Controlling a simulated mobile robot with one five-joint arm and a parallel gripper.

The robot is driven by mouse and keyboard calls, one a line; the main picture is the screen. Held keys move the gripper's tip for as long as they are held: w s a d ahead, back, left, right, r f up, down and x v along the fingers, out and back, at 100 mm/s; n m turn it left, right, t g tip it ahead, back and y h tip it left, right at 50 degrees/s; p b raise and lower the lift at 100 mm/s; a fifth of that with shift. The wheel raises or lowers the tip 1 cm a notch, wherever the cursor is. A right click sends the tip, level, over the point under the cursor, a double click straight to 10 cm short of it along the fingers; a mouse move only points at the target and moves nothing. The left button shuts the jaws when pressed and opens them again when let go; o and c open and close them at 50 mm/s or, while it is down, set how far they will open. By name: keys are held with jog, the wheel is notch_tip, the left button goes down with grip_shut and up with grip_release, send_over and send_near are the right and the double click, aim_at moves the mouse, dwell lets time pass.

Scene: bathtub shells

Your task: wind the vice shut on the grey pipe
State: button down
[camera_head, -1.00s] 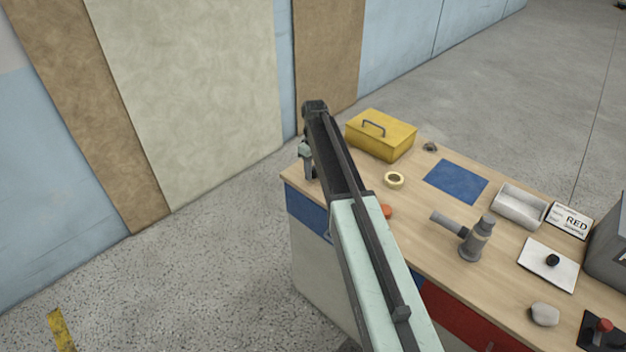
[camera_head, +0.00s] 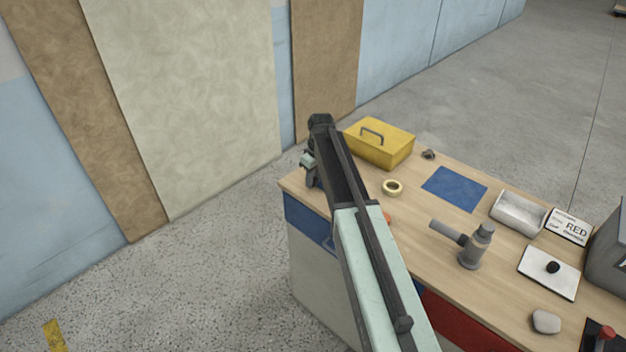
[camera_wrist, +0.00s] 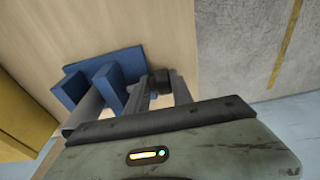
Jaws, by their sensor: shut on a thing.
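The blue vice (camera_wrist: 128,66) stands on the wooden bench top in the wrist view, its two upright jaws at the left. The grey pipe (camera_wrist: 86,108) lies between the jaws, partly hidden by my wrist; I cannot tell whether both jaws touch it. My gripper (camera_wrist: 164,90) is at the vice's right side, shut on the dark vice handle (camera_wrist: 158,80). In the head view my gripper (camera_head: 311,174) is over the bench's near left corner, and my arm hides the vice and pipe.
A yellow toolbox (camera_head: 379,145) stands behind my gripper. Open floor (camera_head: 225,255) lies left of the bench.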

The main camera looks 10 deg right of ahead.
jog(key=shift+s+a+f+t+y+b, duration=0.15)
jog(key=shift+s+f+t+y+b, duration=0.2)
jog(key=shift+s+t+y+b, duration=0.45)
jog(key=t+y+b, duration=0.1)
jog(key=b, duration=0.1)
jog(key=t+y+b, duration=0.1)
jog(key=t+b, duration=0.1)
jog(key=shift+w+f, duration=0.15)
jog(key=shift+f, duration=0.15)
jog(key=t+y+b, duration=0.1)
jog(key=t+b, duration=0.1)
jog(key=b, duration=0.1)
jog(key=shift+y, duration=0.3)
jog(key=shift+r+t+b, duration=0.2)
jog(key=shift+t+b, duration=0.1)
jog(key=shift+b, duration=0.5)
jog(key=shift+w+y, duration=0.1)
jog(key=shift+y, duration=0.2)
jog(key=shift+r, duration=0.1)
jog(key=c, duration=1.3)
grip_release()
jog(key=shift+r, duration=0.15)
jog(key=shift+d, duration=0.2)
